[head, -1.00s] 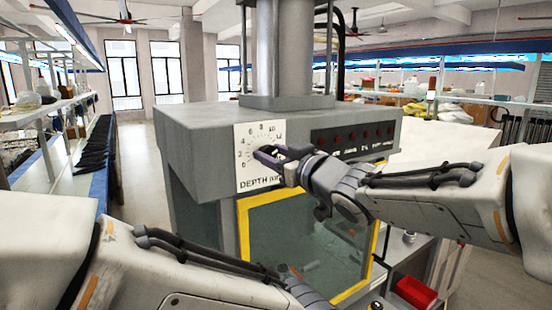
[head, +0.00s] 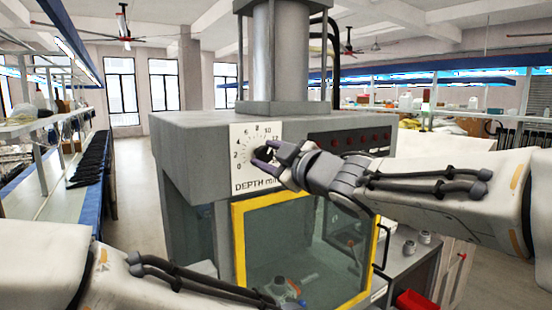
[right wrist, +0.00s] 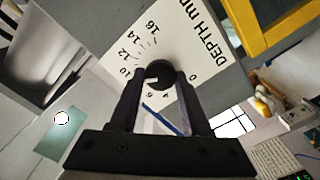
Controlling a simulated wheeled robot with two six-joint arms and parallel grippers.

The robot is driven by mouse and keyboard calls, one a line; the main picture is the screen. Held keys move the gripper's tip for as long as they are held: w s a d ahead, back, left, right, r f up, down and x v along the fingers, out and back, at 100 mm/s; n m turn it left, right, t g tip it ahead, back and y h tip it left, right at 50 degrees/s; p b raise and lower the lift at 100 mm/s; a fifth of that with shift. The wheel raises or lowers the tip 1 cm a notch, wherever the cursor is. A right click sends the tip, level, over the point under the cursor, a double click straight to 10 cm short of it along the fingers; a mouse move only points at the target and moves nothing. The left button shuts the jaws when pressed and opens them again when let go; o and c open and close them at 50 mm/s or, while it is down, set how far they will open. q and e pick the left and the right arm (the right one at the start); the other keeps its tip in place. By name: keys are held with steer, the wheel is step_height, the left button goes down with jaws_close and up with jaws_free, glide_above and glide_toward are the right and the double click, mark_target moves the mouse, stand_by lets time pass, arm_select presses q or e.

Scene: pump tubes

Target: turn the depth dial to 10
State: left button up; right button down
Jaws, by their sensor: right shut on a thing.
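The depth dial is a black round knob (right wrist: 160,74) on a white scale plate (head: 258,176) marked "DEPTH", on the grey machine's front. My right gripper (right wrist: 158,82) has one finger on each side of the knob and is shut on it. In the head view, the fingers of the right gripper (head: 265,154) partly hide the knob. In the right wrist view, a small white mark shows at the knob's edge between the fingers, on the side of the 6 and 10. A finger covers the 8, so the exact setting is unclear. My left arm is low at left; its gripper is out of frame.
The grey machine (head: 190,135) has a row of red buttons right of the dial. Below is a yellow-framed clear door (head: 239,245). A red bin (head: 415,300) is at lower right. Shelves and benches line both sides; open air lies before the panel.

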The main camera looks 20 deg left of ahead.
stand_by(0.4)
steer(key=shift+c, duration=2)
jaws_free()
steer(key=b+v, duration=0.1)
steer(key=v, duration=0.9)
steer(key=shift+s+d, duration=0.2)
